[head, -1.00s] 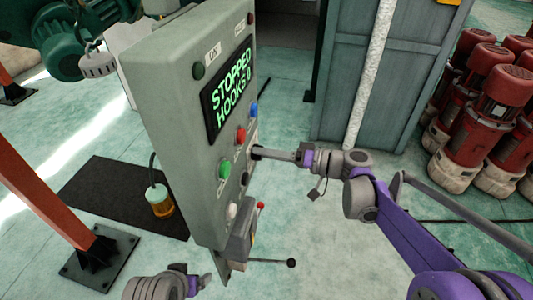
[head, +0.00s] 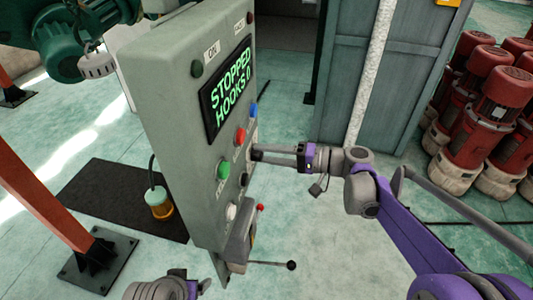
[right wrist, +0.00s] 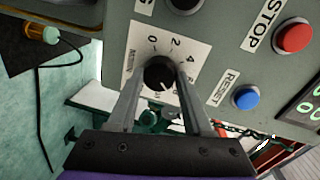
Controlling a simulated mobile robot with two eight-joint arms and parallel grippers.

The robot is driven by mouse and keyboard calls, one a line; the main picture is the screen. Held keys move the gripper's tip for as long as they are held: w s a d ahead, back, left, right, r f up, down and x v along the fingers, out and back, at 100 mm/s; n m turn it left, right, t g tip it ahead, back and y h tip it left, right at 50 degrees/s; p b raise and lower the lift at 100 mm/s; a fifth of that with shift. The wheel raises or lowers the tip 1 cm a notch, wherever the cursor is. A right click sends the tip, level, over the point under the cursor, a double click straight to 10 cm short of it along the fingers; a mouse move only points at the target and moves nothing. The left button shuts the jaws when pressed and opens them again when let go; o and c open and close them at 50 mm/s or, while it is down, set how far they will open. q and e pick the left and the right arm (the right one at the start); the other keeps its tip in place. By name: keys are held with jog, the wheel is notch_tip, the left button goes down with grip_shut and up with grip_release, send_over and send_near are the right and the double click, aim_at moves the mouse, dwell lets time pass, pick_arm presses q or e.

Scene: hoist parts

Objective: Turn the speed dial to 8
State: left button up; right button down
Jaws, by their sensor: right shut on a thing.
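The black speed dial (right wrist: 160,72) sits on a white scale plate on the grey control box (head: 190,110). My right gripper (right wrist: 158,80) is shut on the dial, with one finger on each side. In the head view my right gripper (head: 257,153) reaches the box's right face from the right and mostly hides the dial. The right wrist view shows 0, 2 and 4 on the scale; the higher numbers are partly hidden by the fingers. A small pale mark shows on the dial's lower part, but I cannot read its setting. My left gripper (head: 192,285) is low at the bottom edge, its jaws unclear.
The display (head: 228,92) reads STOPPED, HOOKS 0. Close to the dial are a red STOP button (right wrist: 293,37), a blue RESET button (right wrist: 246,97) and another black knob (right wrist: 184,4). A green button (head: 223,169) and a lever (head: 291,265) are lower on the box.

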jog(key=shift+c, duration=1.6)
grip_release()
jog(key=shift+d, duration=0.1)
jog(key=v, duration=1)
jog(key=shift+d+b, duration=0.3)
jog(key=shift+b, duration=0.15)
jog(key=shift+s, duration=0.15)
